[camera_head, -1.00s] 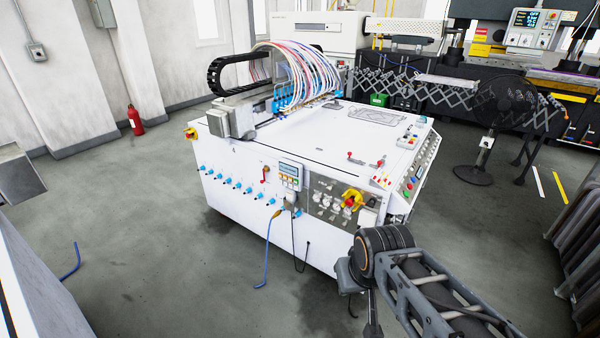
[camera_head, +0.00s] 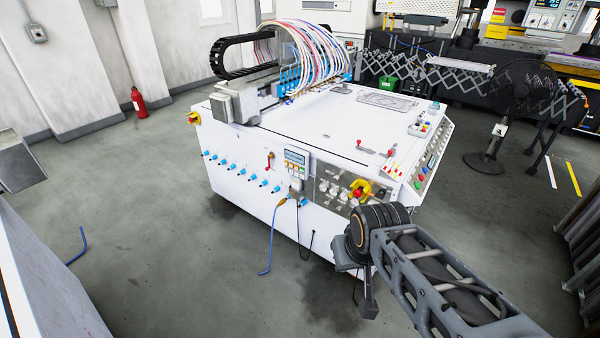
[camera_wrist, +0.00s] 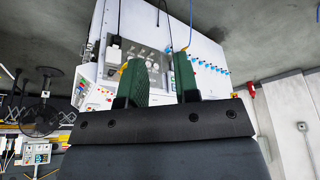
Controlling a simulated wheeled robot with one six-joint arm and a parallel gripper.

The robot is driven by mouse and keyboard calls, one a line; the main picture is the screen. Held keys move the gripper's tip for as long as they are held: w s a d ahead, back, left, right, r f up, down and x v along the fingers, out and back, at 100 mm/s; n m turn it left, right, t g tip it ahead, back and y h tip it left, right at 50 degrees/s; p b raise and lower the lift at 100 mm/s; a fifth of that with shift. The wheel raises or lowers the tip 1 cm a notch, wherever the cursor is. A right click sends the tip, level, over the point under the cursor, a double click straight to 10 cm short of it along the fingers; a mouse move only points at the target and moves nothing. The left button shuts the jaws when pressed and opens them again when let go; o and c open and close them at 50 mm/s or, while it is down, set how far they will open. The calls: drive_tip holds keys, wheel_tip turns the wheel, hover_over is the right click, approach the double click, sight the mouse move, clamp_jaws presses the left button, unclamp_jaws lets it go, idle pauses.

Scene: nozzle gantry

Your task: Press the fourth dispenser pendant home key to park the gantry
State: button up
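The pendant (camera_head: 295,168) is a small grey box with a display and rows of coloured keys. It is on the front side of the white gantry machine (camera_head: 300,130), between the row of blue fittings and the grey gauge panel. Its keys are too small to read, so I cannot tell which is the home key. My gripper (camera_wrist: 159,62) shows in the wrist view with two green fingers apart and nothing between them. It points at the machine's front, which appears upside down there, and is clear of it.
A yellow and red knob (camera_head: 361,190) sits right of the pendant. A blue hose (camera_head: 272,240) hangs below to the floor. A black fan (camera_head: 500,110) stands at right, and dark upright panels (camera_head: 585,240) at the right edge. Grey floor (camera_head: 180,270) is free in front.

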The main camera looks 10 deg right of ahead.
clamp_jaws()
idle(1.4)
